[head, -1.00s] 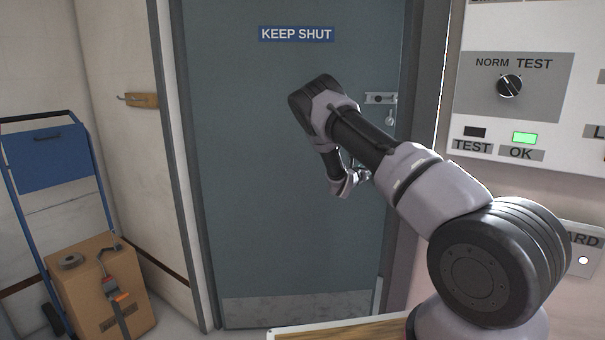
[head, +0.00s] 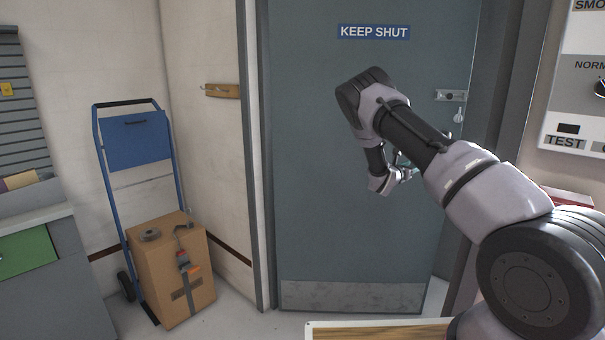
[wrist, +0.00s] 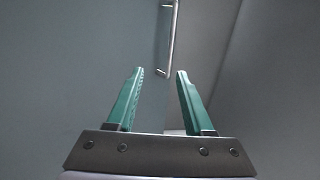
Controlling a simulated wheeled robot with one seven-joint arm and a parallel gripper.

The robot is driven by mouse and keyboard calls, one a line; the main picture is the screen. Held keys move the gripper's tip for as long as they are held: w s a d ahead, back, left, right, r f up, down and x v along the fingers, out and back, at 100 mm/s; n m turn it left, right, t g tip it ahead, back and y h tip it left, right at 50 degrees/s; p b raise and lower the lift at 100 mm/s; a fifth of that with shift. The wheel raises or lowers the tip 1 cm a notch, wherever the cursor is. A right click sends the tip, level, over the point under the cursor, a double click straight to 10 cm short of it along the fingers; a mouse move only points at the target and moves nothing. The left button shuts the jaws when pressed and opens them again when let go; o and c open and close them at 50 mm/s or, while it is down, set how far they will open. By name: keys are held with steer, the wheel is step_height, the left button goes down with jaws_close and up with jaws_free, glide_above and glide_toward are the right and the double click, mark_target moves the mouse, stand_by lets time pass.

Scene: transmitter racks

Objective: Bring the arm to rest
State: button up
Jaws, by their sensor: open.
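My gripper (wrist: 160,95) shows in the wrist view with its two green fingers apart and nothing between them. In the head view my gripper (head: 405,167) is small and partly hidden by my own wrist. My arm is bent and raised in front of a grey-green door (head: 310,200) marked with a blue KEEP SHUT sign (head: 374,32). A metal handle bar (wrist: 168,40) shows beyond the fingertips in the wrist view. I cannot tell how far away it is.
A blue hand truck (head: 140,140) with a cardboard box (head: 175,265) stands left of the door. A grey cabinet (head: 75,270) is at far left. A panel (head: 560,110) is at right. A wooden board with a pale edge (head: 390,330) lies at the bottom.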

steer(key=s+d+r+m+g+y, duration=0.1)
steer(key=s+d+r+m+g, duration=0.3)
steer(key=s+r+m, duration=0.6)
steer(key=s+d+r+m+g+y, duration=0.1)
steer(key=s+d+r+m+g, duration=0.1)
steer(key=s+r+m+g, duration=0.7)
steer(key=s+a+r+m+t+y, duration=0.2)
steer(key=s+a, duration=0.5)
steer(key=s, duration=0.4)
steer(key=s+a+r+m+t+y, duration=0.3)
steer(key=s+a+m+y, duration=0.3)
steer(key=s, duration=0.5)
steer(key=s+a+r+m+t+y, duration=0.2)
steer(key=s+a+r+m+y, duration=0.1)
steer(key=s+a, duration=0.7)
steer(key=shift+s+a+r+m+t+y, duration=0.15)
steer(key=shift+s+r+m+t+y, duration=0.15)
steer(key=shift+s+r+m+y, duration=0.5)
steer(key=shift+w+f+n, duration=0.2)
steer(key=shift+f+n, duration=0.15)
steer(key=shift+n, duration=0.05)
